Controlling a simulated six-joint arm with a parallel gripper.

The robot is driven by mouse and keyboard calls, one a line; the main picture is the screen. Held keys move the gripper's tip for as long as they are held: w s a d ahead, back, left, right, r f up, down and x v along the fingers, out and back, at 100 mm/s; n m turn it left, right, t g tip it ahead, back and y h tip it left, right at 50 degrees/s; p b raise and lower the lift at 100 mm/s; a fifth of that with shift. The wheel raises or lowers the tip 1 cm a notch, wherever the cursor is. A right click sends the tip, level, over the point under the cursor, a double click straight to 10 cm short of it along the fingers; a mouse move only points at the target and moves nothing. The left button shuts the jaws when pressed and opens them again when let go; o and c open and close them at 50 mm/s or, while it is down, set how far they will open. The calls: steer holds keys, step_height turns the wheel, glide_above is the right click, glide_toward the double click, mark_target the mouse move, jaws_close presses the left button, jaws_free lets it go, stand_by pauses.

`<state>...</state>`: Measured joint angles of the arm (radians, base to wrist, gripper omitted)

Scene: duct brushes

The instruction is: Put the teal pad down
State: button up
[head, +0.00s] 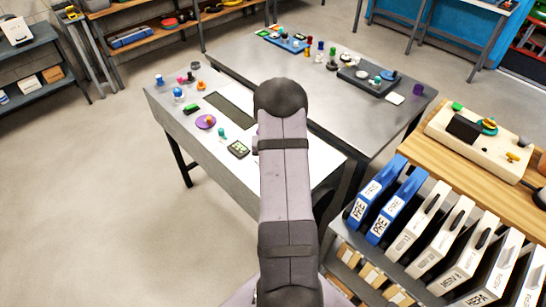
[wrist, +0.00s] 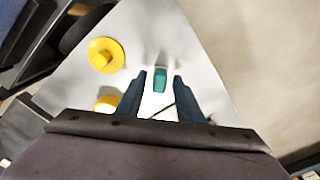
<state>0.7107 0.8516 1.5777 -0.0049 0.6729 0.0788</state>
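In the wrist view, the two dark fingers of my gripper (wrist: 161,80) stand apart. A small teal block-like piece, apparently the teal pad (wrist: 160,78), shows between and just past the fingertips, with a visible gap on each side. A pale surface lies behind it. I cannot tell whether the pad rests on that surface. In the head view, my arm hides the gripper and this piece. A different small teal piece (head: 222,133) stands on the white-topped table there.
In the wrist view, a yellow disc with a knob (wrist: 105,55) lies left of the fingers, and another yellow piece (wrist: 106,103) is partly hidden lower down. The white-topped table (head: 240,180) holds a purple disc (head: 205,122) and a small dark device (head: 238,149).

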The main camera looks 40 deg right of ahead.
step_height(320, 180, up, 12)
steer(key=b, duration=0.4)
steer(key=shift+s+a+f, duration=0.15)
steer(key=s+a+n, duration=0.3)
steer(key=a+n, duration=0.2)
steer(key=a, duration=1.5)
steer(key=s+a+f+n, duration=0.2)
steer(key=s+a+n, duration=0.2)
steer(key=s+a, duration=0.7)
steer(key=shift+f, duration=0.4)
step_height(320, 180, down, 15)
steer(key=b, duration=1.5)
steer(key=shift+f, duration=0.15)
